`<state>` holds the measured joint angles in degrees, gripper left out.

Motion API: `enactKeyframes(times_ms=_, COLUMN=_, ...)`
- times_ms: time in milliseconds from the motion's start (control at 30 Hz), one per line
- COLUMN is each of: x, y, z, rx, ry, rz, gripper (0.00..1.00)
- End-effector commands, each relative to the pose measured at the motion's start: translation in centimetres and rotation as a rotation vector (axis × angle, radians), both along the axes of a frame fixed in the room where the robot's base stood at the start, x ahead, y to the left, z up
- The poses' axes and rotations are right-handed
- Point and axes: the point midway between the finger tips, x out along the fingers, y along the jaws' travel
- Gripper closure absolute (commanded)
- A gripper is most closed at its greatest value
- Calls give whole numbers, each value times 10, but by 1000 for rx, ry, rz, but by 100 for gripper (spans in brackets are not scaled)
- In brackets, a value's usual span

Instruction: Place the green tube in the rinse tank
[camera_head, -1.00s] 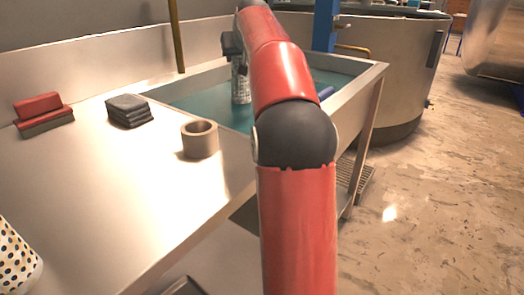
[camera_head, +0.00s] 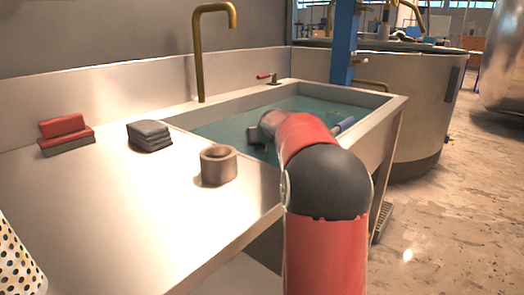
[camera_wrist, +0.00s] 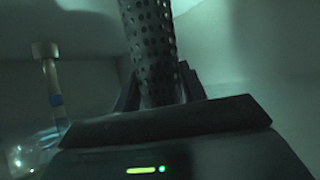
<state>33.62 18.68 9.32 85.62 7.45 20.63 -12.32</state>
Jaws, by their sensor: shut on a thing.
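My gripper (camera_wrist: 158,88) is shut on a perforated tube (camera_wrist: 152,45), which stands up between the two fingers in the wrist view. The tube looks dark grey in murky green light, so I cannot tell its true colour. The rinse tank (camera_head: 395,108) is a steel basin of blue-green water at the end of the counter. My arm reaches down into the tank, and the wrist view looks as if it is under water. In the head view the fingers and the tube are hidden by my arm and the water. I cannot tell whether the tube touches the tank floor.
A blue cylinder (camera_head: 343,126) lies in the tank's right side. A brass faucet (camera_head: 199,55) and a red-handled valve (camera_head: 267,77) stand behind. A dotted cylinder (camera_head: 15,262) is front left.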

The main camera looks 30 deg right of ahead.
Motion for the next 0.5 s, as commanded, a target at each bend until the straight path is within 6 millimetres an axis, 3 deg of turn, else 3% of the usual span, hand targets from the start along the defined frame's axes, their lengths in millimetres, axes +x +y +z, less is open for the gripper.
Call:
enactKeyframes(times_ms=167, x=0, y=0, z=-25, rx=1, ry=2, rz=-1, gripper=92)
enactKeyframes(times_ms=500, x=0, y=0, z=-28, rx=0, ry=1, rz=0, gripper=92)
